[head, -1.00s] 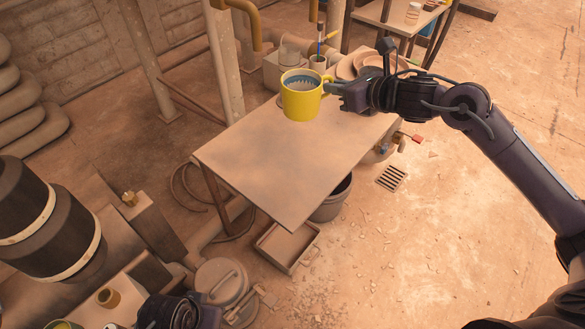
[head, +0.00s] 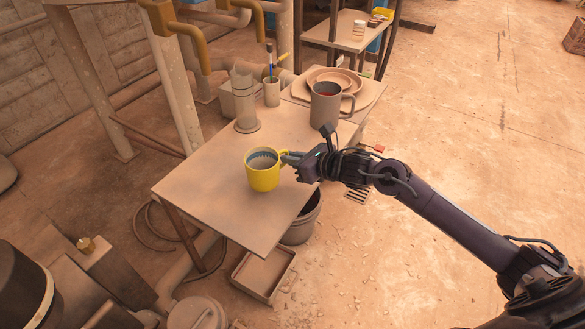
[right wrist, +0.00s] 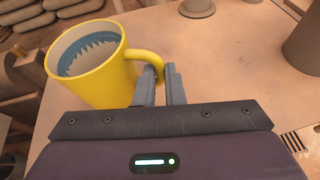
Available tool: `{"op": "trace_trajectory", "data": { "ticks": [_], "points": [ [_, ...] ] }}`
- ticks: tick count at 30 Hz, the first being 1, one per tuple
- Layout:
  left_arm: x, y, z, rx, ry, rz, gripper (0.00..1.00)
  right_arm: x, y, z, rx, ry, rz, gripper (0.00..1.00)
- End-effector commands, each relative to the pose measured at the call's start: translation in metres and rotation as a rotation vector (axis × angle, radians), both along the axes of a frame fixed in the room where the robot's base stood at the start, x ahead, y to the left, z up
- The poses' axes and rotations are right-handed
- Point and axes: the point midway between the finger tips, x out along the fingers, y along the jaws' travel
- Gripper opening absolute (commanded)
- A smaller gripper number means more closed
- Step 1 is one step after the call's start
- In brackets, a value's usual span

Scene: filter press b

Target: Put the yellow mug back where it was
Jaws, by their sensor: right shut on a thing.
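The yellow mug (head: 262,172) is upright over the near part of the brown table (head: 205,185). It has a blue zigzag band inside and looks empty. I cannot tell whether its base touches the tabletop. My right gripper (head: 291,158) comes from the right and is shut on the mug's handle. In the right wrist view the two grey fingers (right wrist: 160,80) close around the handle of the yellow mug (right wrist: 92,70). My left gripper is not in view.
A large grey-brown mug (head: 326,106) stands behind my gripper, before stacked plates (head: 338,80). A grey cylinder (head: 245,105) and a cup with brushes (head: 271,93) stand at the table's back. The tabletop left of the yellow mug is clear.

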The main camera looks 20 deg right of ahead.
Motion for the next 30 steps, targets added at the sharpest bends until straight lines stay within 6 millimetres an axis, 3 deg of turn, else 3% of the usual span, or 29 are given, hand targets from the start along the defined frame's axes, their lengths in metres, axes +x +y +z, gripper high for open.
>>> {"op": "trace_trajectory", "data": {
  "ticks": [3, 6, 18, 19, 23, 30],
  "points": [
    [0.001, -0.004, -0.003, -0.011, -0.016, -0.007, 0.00, 0.000, 0.000, -0.023, 0.003, 0.004, -0.002, 0.00],
    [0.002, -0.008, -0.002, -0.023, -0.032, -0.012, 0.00, 0.000, 0.000, -0.032, 0.002, 0.001, -0.001, 0.00],
    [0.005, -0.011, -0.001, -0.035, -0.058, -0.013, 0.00, 0.000, 0.000, -0.035, 0.000, 0.000, 0.000, 0.00],
    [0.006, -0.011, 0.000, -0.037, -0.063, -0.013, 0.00, 0.000, 0.000, -0.035, -0.001, 0.002, 0.000, 0.13],
    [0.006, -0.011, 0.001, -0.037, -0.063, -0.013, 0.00, 0.000, 0.000, -0.035, -0.001, 0.002, 0.000, 0.30],
    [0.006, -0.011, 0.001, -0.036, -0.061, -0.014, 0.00, 0.000, 0.000, -0.034, -0.001, 0.002, 0.000, 0.31]
  ]
}}
